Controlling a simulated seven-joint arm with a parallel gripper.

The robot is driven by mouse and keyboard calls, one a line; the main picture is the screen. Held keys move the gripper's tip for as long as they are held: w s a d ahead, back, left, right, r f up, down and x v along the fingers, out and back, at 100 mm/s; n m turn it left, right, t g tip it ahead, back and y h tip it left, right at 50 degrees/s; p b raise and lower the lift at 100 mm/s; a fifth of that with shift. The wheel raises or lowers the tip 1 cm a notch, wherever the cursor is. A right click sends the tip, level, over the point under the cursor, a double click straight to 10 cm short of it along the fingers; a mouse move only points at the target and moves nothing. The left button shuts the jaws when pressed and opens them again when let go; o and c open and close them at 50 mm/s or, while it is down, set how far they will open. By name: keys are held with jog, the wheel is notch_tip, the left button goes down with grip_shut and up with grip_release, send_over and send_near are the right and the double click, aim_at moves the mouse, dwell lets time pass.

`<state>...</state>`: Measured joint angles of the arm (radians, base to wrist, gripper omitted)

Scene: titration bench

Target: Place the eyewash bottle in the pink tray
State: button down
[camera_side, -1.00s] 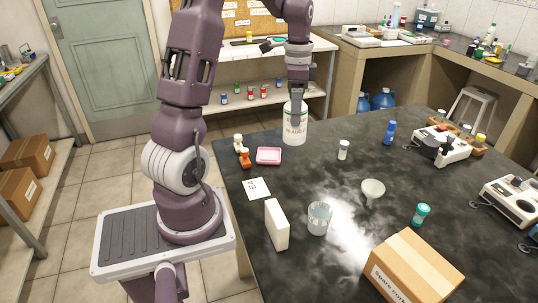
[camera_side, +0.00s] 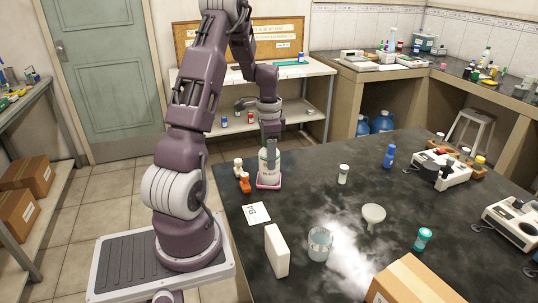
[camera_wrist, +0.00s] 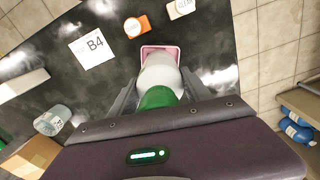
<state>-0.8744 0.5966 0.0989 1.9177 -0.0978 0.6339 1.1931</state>
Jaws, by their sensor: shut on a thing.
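The eyewash bottle (camera_side: 269,167) is white with a label. In the wrist view its green cap (camera_wrist: 158,98) and white body (camera_wrist: 160,74) show between my fingers. My gripper (camera_side: 270,150) is shut on the bottle, which is upright. The pink tray (camera_side: 262,187) lies under the bottle near the table's left edge, and its far rim (camera_wrist: 160,47) shows beyond the bottle in the wrist view. The bottle's base appears in or just above the tray; I cannot tell if it touches the tray floor.
A B4 card (camera_side: 256,213), a white box (camera_side: 277,250) and a beaker (camera_side: 319,244) are nearer. A small vial (camera_side: 343,174) stands to the right, with clear table between.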

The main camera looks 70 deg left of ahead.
jog(key=shift+f, duration=0.15)
jog(key=shift+c, duration=2.4)
grip_release()
notch_tip(320, 180, up, 12)
jog(key=shift+f, duration=0.1)
jog(key=w+d+r+t, duration=0.1)
jog(key=d+r, duration=0.2)
jog(key=d, duration=0.3)
jog(key=w+d+r+t, duration=0.1)
jog(key=d+r, duration=0.3)
jog(key=d, duration=0.3)
jog(key=s+d+n+t, duration=0.1)
jog(key=s+d, duration=0.5)
jog(key=d, duration=0.4)
jog(key=s+d+t, duration=0.2)
jog(key=s+d, duration=0.5)
jog(key=d, duration=0.2)
jog(key=shift+s+d+r+n+t, duration=0.25)
jog(key=shift+d+r+n+t, duration=0.05)
jog(key=shift+d+r+n, duration=0.1)
